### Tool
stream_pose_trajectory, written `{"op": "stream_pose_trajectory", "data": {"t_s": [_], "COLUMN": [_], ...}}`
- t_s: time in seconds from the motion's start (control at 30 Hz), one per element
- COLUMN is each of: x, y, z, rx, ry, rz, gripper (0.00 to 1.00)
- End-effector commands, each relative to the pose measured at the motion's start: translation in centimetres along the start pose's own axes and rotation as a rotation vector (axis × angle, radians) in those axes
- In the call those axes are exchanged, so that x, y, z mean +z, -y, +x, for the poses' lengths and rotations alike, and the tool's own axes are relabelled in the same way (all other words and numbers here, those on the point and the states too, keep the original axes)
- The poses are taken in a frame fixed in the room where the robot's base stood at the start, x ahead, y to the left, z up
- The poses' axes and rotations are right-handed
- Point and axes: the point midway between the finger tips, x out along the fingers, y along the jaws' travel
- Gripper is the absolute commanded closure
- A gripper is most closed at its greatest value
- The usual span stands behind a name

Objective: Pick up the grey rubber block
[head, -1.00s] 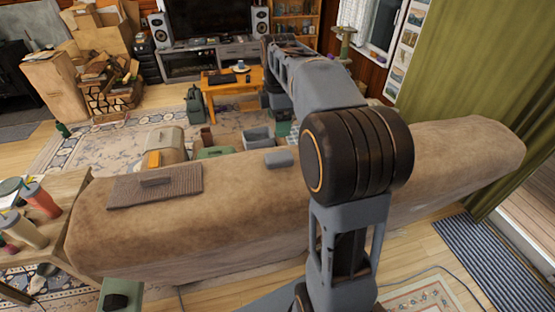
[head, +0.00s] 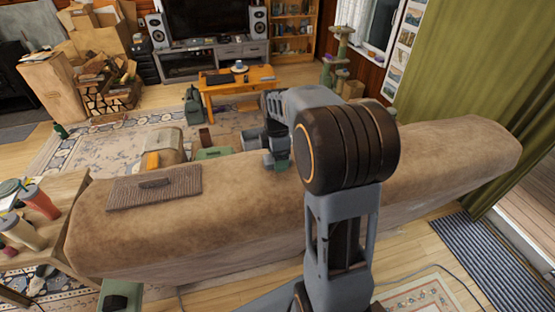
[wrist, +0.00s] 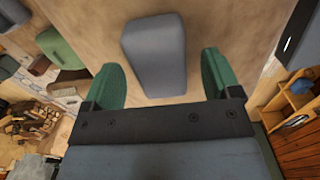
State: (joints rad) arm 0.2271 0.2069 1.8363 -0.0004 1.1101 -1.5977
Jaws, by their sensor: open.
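The grey rubber block (wrist: 154,55) lies on the brown covered surface (head: 240,205). In the wrist view it is a rounded grey block just ahead of and between the fingertips, with bare cloth on both sides of it. My gripper (wrist: 161,66) has two green fingers spread wide and nothing between them is clamped. In the head view my gripper (head: 277,161) is low over the far edge of the surface and hides most or all of the block.
A wooden table (head: 60,207) with tumblers stands at far left. An orange table (head: 222,88) stands beyond. The surface between mat and gripper is clear.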

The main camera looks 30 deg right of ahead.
Motion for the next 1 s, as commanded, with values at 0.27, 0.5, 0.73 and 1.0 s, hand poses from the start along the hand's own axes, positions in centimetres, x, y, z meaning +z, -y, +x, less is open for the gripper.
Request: {"op": "stream_pose_trajectory", "data": {"t_s": [0.27, 0.5, 0.73, 1.0], "x": [0.00, 0.00, 0.00, 0.00], "y": [0.01, 0.01, 0.00, 0.00], "z": [0.74, 0.71, 0.69, 0.67], "rx": [0.000, 0.000, 0.000, 0.001], "ry": [0.000, 0.000, 0.000, 0.000], "rz": [0.000, 0.000, 0.000, 0.000], "gripper": [0.17, 0.32, 0.54, 0.72]}}
